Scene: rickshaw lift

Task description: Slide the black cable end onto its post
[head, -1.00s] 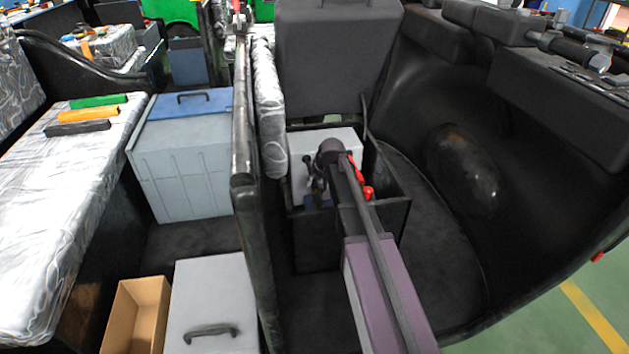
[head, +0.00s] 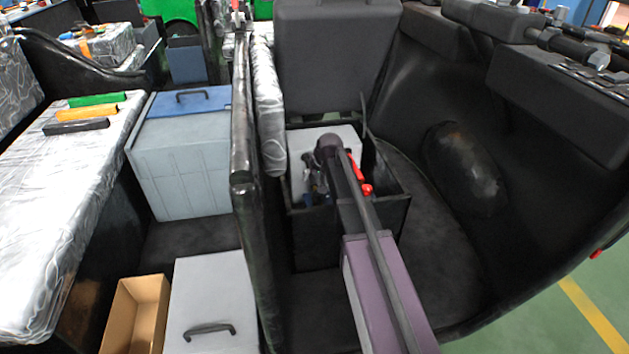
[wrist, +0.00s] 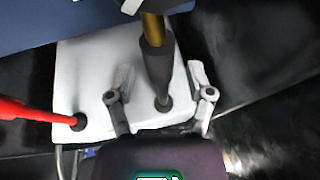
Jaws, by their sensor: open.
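The white battery block (head: 298,148) sits in a black box; it fills the middle of the wrist view (wrist: 92,62). The black cable end (wrist: 156,62) stands between my fingers, with a gold band above it. Its lower end meets a dark round foot at the post (wrist: 163,103) on the block; whether it is fully seated I cannot tell. My gripper (wrist: 160,76) is open, with one finger on each side of the cable end and gaps visible. In the head view, my gripper (head: 314,180) is over the block and my wrist hides the cable end.
A red cable (wrist: 28,110) reaches a dark round foot on the block's left; red also shows in the head view (head: 366,189). A black seat back (head: 335,60) rises behind, and a padded post (head: 268,110) stands left.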

